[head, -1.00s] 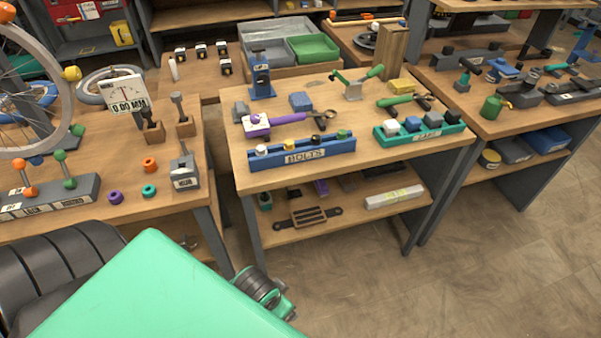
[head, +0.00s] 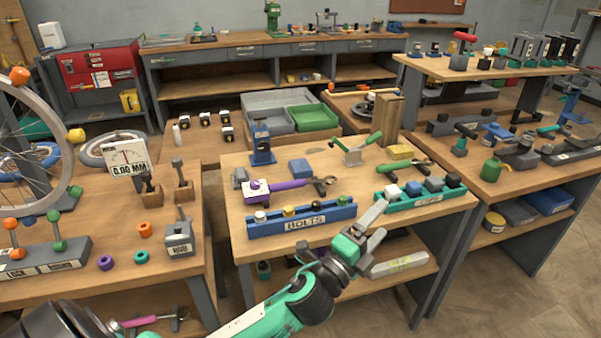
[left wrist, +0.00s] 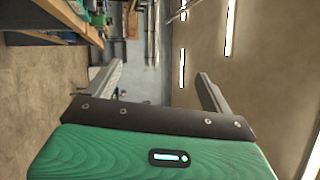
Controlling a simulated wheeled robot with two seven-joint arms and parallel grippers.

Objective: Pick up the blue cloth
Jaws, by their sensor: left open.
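A small blue block-shaped item (head: 301,168), probably the blue cloth, lies on the middle bench top behind the purple-handled tool. I cannot make out its fabric. My left gripper (head: 376,228) is at the front edge of the middle bench, to the right of and nearer than the blue item. It is open and its jaws look empty. In the left wrist view its two fingers (left wrist: 158,88) stand apart with nothing between them. My right gripper is not in view.
The middle bench (head: 240,208) holds a blue BOLTS rack (head: 300,220), a green rack (head: 420,193), a purple-handled tool (head: 285,188), a blue stand (head: 262,145) and green-handled tools (head: 405,170). A left bench (head: 60,285) holds a wheel and gauge. Bare floor (head: 480,300) lies at right.

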